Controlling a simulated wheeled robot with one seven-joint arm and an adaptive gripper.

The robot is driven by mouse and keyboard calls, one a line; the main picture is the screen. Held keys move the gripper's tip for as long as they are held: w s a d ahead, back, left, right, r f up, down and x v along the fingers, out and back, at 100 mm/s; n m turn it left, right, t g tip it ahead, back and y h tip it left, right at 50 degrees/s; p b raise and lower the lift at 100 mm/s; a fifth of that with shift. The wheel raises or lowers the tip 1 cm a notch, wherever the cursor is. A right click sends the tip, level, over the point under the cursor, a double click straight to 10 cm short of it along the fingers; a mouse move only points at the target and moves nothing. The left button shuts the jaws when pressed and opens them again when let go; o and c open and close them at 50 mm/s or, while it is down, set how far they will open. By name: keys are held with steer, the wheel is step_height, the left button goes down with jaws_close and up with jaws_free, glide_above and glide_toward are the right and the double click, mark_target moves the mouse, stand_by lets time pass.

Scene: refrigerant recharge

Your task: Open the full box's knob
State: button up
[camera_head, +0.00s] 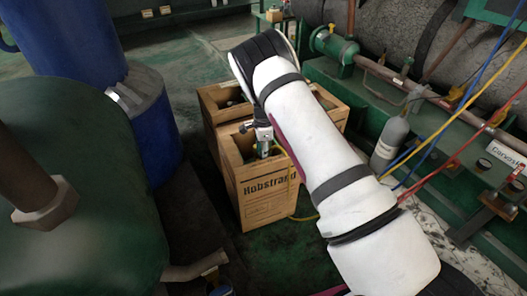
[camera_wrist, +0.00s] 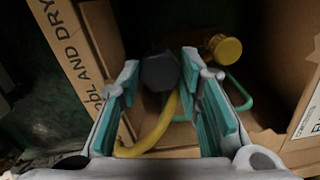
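A brown box (camera_head: 265,200) with dark lettering stands on the floor in the head view, its top open. My gripper (camera_head: 264,140) points down at its opening. In the wrist view (camera_wrist: 160,65) my gripper's two teal-padded fingers are apart with no object clamped between them. Inside the box, a dark grey rounded part (camera_wrist: 160,72) shows between and beyond the fingertips. A yellow round knob (camera_wrist: 226,48) lies just right of the right fingertip, apart from it. A yellow hose (camera_wrist: 158,130) curves below the grey part. The part beneath the knob is in shadow.
More open boxes (camera_head: 212,98) adjoin behind. A yellow hose (camera_head: 303,217) comes out near the box's right side. A grey cylinder (camera_head: 390,138) and green machinery with coloured hoses stand at right. A blue column (camera_head: 155,130) stands at left. Box walls closely surround my fingers.

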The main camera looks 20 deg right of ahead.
steer(key=shift+n, duration=0.3)
steer(key=n+p, duration=0.1)
steer(key=n, duration=1.2)
steer(key=shift+n, duration=0.3)
steer(key=n, duration=0.3)
steer(key=shift+n, duration=0.3)
steer(key=n, duration=0.3)
steer(key=shift+n, duration=0.3)
steer(key=n, duration=0.3)
steer(key=shift+n, duration=0.3)
steer(key=shift+n+p, duration=0.3)
steer(key=shift+n, duration=1.4)
